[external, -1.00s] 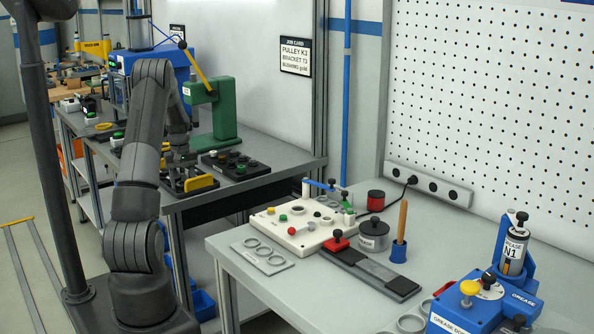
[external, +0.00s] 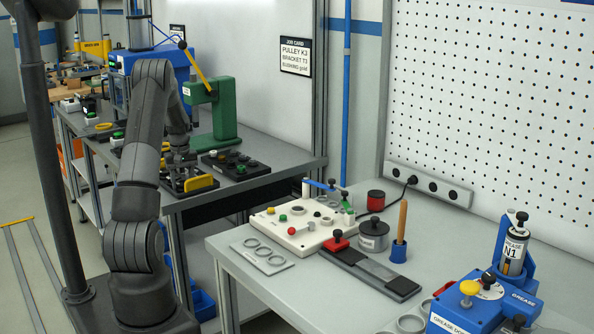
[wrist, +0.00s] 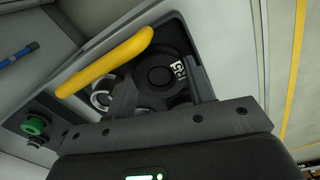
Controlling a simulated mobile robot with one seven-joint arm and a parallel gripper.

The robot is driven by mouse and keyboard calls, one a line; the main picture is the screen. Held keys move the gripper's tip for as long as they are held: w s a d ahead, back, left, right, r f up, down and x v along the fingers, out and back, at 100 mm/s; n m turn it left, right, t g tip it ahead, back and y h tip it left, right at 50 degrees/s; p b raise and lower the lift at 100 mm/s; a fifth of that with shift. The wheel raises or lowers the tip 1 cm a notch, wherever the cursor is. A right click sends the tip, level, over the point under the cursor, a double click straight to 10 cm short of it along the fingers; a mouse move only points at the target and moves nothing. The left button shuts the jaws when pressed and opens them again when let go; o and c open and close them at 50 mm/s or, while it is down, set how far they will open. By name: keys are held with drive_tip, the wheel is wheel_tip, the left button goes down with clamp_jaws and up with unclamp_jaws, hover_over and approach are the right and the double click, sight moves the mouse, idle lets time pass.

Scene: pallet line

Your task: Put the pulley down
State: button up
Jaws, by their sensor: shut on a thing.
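The pulley (wrist: 160,74) is a dark round part with a raised hub and a small white label, whose text I cannot read surely. In the wrist view it sits between the two grey fingers of my gripper (wrist: 164,88), which is shut on it. It is over a dark tray-like fixture beside a yellow bar (wrist: 105,62). I cannot tell whether its underside touches the fixture. In the external view my gripper (external: 182,168) is low over the near end of the left bench, by the yellow bar (external: 200,182); the pulley is too small to make out there.
A green press (external: 218,110) stands behind my gripper. A black tray with round parts (external: 237,165) lies to its right. A green button (wrist: 35,125) is at left in the wrist view. The right bench (external: 240,240) holds a white panel (external: 300,232) and a blue grease station (external: 480,305).

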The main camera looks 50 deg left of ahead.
wheel_tip(320, 180, up, 10)
drive_tip(key=w+d+r+m, duration=0.1)
drive_tip(key=w+d, duration=0.5)
drive_tip(key=d, duration=0.3)
drive_tip(key=w+d+m, duration=0.2)
drive_tip(key=w+d, duration=0.4)
drive_tip(key=d, duration=0.4)
drive_tip(key=w+d+r+m, duration=0.1)
drive_tip(key=w+d+m, duration=0.2)
drive_tip(key=d, duration=2)
drive_tip(key=s+d+m, duration=0.2)
drive_tip(key=s+d, duration=0.1)
drive_tip(key=d, duration=0.7)
drive_tip(key=s+d+m, duration=0.1)
drive_tip(key=s+d, duration=0.2)
drive_tip(key=d, duration=0.8)
drive_tip(key=s+d+m, duration=0.4)
drive_tip(key=s+d, duration=1.1)
drive_tip(key=s, duration=0.2)
hover_over(324, 281)
wheel_tip(324, 281, down, 7)
drive_tip(key=shift+r, duration=0.2)
drive_tip(key=shift+f, duration=2.05)
